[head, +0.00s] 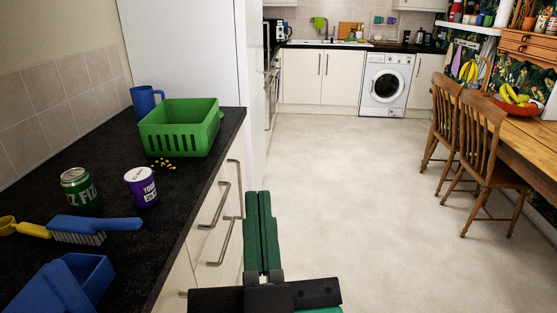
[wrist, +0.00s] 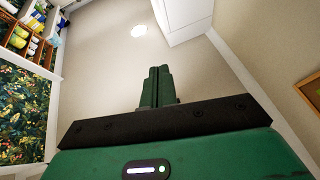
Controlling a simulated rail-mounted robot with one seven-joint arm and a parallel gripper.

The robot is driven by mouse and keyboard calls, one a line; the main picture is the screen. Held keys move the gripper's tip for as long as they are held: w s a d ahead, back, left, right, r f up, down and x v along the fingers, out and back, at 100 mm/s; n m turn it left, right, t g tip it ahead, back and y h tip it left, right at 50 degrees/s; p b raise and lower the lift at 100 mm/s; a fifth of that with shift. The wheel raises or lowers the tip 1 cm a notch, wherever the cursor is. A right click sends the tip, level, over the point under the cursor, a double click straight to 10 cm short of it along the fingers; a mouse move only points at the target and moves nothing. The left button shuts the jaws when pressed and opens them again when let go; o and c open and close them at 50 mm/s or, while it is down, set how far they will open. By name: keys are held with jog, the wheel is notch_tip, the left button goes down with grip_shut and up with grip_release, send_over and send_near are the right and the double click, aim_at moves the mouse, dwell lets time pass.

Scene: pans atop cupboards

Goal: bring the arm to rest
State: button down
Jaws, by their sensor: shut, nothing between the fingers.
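My gripper (head: 262,197) is in the lower middle of the head view, over the floor just right of the dark counter. Its green fingers are together with nothing between them, and they point up in the picture. In the wrist view my gripper (wrist: 158,68) also shows its fingers closed and empty. Behind them there is the ceiling with a round light. No object touches the gripper in either view.
The dark counter (head: 110,188) at left holds a green basket (head: 180,128), blue mug (head: 146,101), green can (head: 79,190), purple tub (head: 141,187), blue brush (head: 95,225) and blue dustpan (head: 65,285). Drawer handles (head: 225,240) project near my gripper. Chairs (head: 488,145) stand at right. The middle floor is clear.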

jog(key=s+r+h+p, duration=0.1)
jog(key=r+p, duration=1.8)
jog(key=r, duration=0.2)
jog(key=s+d+r+t+h+p, duration=0.1)
jog(key=s+r+p, duration=0.1)
jog(key=r+p, duration=1.7)
notch_tip(320, 180, up, 3)
jog(key=shift+s+d+r+m+t, duration=0.1)
jog(key=shift+s+d+m+t, duration=0.1)
jog(key=shift+d+m+t, duration=0.15)
jog(key=shift+a, duration=0.1)
